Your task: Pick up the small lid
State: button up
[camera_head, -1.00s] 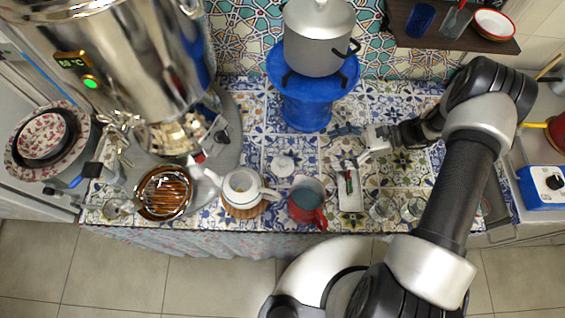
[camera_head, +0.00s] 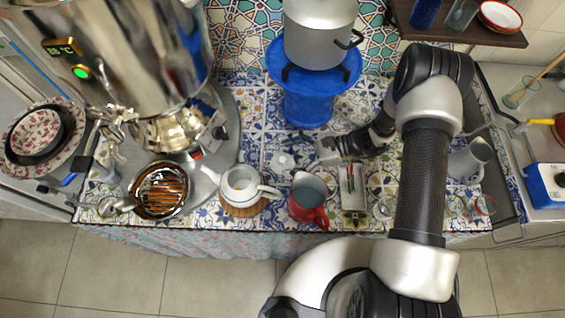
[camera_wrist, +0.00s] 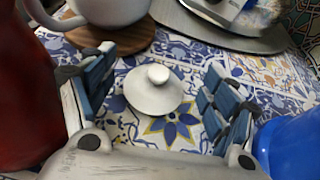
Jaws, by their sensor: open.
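The small white lid (camera_wrist: 154,92) with a round knob lies on the patterned tiles; in the head view it shows as a small white disc (camera_head: 283,162) right of the teapot. My gripper (camera_wrist: 158,100) is open, its blue-padded fingers on either side of the lid in the wrist view, with nothing between them touching it that I can see. In the head view my gripper (camera_head: 322,150) is just right of the lid. The white teapot (camera_head: 240,185) stands open on a round wooden trivet (camera_head: 243,211).
A red pitcher (camera_head: 310,208) stands in front of the lid, and close at the left in the wrist view (camera_wrist: 25,90). A blue stool (camera_head: 306,108) bearing a grey pot (camera_head: 318,40) stands behind. A samovar (camera_head: 125,55) is at the left. A white tray (camera_head: 352,200) lies at the right.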

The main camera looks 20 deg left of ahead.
jog(key=x, duration=0.2)
jog(key=shift+s+a+f, duration=0.15)
jog(key=shift+a, duration=0.05)
jog(key=shift+c, duration=0.5)
jog(key=c, duration=0.6)
jog(key=shift+s, duration=0.1)
jog(key=c, duration=0.7)
jog(key=shift+f, duration=0.1)
